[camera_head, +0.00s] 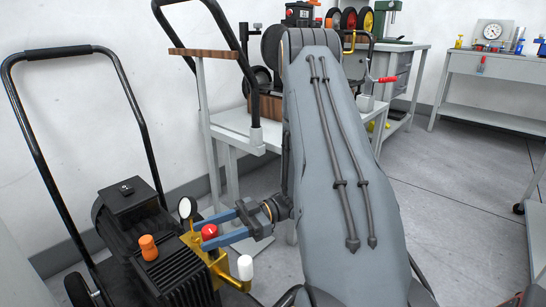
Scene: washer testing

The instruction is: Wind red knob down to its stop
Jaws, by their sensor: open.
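The red knob (209,232) sits on top of a brass fitting (217,258) on the black machine (174,262) at the lower left. My gripper (206,233) reaches in from the right with its two blue fingers spread. One finger passes behind the knob and the other in front of it, so the knob lies between them. I cannot tell whether either finger touches it. The knob's underside and stem are hidden, so its height above its stop cannot be told.
A round gauge (186,208) stands close behind the fingers. An orange cap (148,247) and a white cap (245,267) flank the fitting. A black tubular handle (75,52) rises at the left. A white workbench (238,125) with equipment stands behind; open floor (465,225) lies to the right.

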